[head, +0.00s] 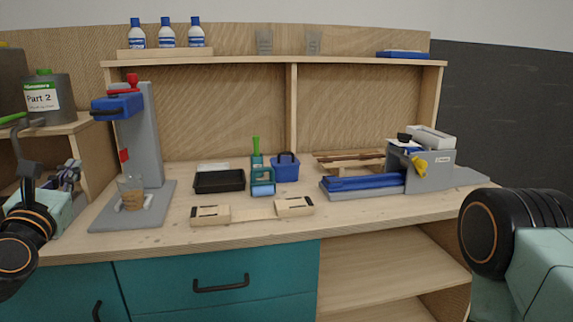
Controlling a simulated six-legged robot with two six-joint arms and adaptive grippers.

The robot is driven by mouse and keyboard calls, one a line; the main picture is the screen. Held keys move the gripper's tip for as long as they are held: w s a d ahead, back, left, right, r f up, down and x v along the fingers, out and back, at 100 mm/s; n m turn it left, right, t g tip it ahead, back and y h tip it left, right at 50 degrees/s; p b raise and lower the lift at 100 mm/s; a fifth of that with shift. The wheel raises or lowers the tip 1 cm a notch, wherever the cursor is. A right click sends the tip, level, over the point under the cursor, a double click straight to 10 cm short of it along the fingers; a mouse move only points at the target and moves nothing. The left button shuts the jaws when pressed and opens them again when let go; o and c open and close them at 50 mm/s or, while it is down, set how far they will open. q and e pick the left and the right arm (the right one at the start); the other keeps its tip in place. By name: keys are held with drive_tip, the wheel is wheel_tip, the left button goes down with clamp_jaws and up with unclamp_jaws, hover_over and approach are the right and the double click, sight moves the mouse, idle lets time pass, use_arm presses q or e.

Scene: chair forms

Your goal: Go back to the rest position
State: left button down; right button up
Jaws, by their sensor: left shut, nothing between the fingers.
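My left arm comes in at the left edge. Its gripper (69,178) shows small and partly covered by my own arm links, beside the left shelf unit and left of the grey press stand. Its fingers are shut with nothing visible between them, and it touches no object that I can make out. Of my right arm only a black joint and a pale green link show at the lower right. The right gripper is out of view.
The wooden workbench (370,207) holds a grey and blue press (143,140) with a cup (132,194), a black tray (219,181), a blue basket (285,168), wooden forms (294,207) and a blue-grey machine (431,172). Bottles (167,33) stand above. Teal drawers (220,300) are below.

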use_arm(q)
drive_tip(key=s+d+f+m+g+h, duration=0.3)
drive_tip(key=d+f+m+g, duration=0.3)
drive_tip(key=f+m, duration=0.65)
drive_tip(key=s+d+f+m+g+h, duration=0.3)
drive_tip(key=d+f+m, duration=0.4)
drive_tip(key=f+m, duration=0.55)
drive_tip(key=s+d+f+m+g, duration=0.2)
drive_tip(key=s+f+m+g, duration=0.1)
drive_tip(key=s+f, duration=0.4)
drive_tip(key=s+d+f+m+g+y, duration=0.1)
drive_tip(key=s+f+m+g, duration=0.2)
drive_tip(key=s+f, duration=0.4)
drive_tip(key=s+d+f+m+g, duration=0.2)
drive_tip(key=s+f+m+g, duration=0.2)
drive_tip(key=s, duration=1.3)
wheel_tip(320, 180, down, 3)
drive_tip(key=shift+s+d+g, duration=0.25)
drive_tip(key=shift+d+g, duration=0.1)
drive_tip(key=shift+g, duration=0.05)
